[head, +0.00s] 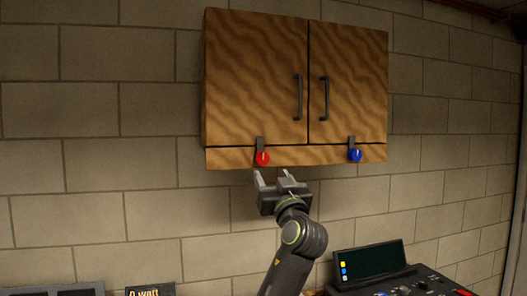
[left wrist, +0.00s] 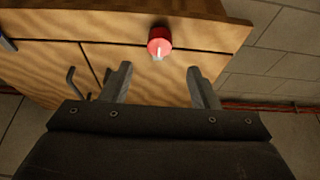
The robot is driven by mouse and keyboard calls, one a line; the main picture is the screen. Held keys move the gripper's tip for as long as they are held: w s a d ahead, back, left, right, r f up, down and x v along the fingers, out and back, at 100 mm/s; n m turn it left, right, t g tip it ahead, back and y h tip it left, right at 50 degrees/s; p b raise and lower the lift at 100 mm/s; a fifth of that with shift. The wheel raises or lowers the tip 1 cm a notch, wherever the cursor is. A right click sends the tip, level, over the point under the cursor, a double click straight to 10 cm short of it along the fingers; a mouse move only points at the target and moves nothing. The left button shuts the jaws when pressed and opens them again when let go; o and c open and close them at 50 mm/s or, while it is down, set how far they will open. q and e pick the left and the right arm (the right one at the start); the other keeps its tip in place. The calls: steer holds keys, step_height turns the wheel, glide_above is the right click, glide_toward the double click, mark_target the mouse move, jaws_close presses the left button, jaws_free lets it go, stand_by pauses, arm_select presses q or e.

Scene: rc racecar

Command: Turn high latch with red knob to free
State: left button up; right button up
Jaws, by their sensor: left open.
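A red knob (head: 262,158) sits on a dark latch (head: 260,143) at the lower edge of the left door of a wooden wall cabinet (head: 255,75). The latch stands upright across the gap between door and bottom rail. My left gripper (head: 272,175) is open and empty, just below the red knob. In the left wrist view the red knob (left wrist: 159,41) lies beyond and between the two open fingertips (left wrist: 160,72), apart from both. A white mark shows on the knob. My right gripper is not in view.
A second latch with a blue knob (head: 355,156) is under the right door. Two dark door handles (head: 299,97) stand out from the doors. A console with a screen (head: 370,262) is at the lower right. The brick wall left of the cabinet is clear.

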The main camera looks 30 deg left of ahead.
mark_target(263, 160)
arm_select(q)
steer(key=p+x, duration=0.3)
steer(key=x, duration=0.5)
steer(key=shift+d+r+p, duration=0.1)
steer(key=shift+p, duration=0.3)
steer(key=shift+w+a+r, duration=0.1)
steer(key=shift+w+a, duration=0.3)
steer(key=shift+a, duration=0.1)
steer(key=c, duration=1)
